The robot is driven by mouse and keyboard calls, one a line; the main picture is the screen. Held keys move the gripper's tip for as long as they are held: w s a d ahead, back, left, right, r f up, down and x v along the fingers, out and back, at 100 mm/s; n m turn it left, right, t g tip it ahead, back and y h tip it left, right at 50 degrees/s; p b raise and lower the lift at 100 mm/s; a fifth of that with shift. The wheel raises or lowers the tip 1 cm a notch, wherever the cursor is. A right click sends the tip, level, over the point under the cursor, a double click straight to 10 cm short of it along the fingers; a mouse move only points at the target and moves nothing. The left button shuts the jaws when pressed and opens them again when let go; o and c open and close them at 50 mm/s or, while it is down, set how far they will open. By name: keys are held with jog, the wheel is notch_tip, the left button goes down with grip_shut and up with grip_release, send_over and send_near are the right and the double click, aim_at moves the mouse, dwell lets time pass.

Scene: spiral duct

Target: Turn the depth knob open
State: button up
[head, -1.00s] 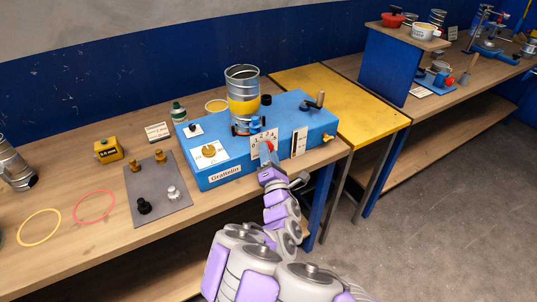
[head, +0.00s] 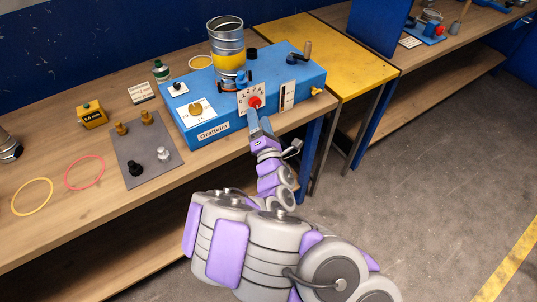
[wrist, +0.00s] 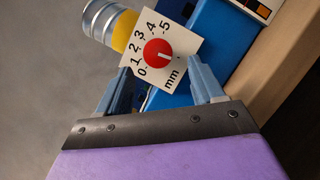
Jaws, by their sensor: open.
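The depth knob is a small round red knob (head: 255,103) on a white dial plate numbered 0 to 5, on the front of the blue Grattelin machine (head: 290,78). In the wrist view the red knob (wrist: 158,53) shows a white mark, and "mm" is printed beside it. My gripper (head: 259,124) is just in front of the dial, below the knob in the head view. In the wrist view my gripper (wrist: 162,82) is open, its two fingers apart on either side below the knob. I see no contact with the knob.
A metal can with a yellow band (head: 227,66) stands on the machine. A black crank with a wooden handle (head: 304,52) is at its right end. A grey plate with knobs (head: 138,150) lies left. A yellow table (head: 350,62) adjoins the wooden bench. The floor at right is clear.

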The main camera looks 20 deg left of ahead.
jog(key=p+v, duration=1)
jog(key=v, duration=0.3)
jog(key=shift+f, duration=0.2)
dwell(0.3)
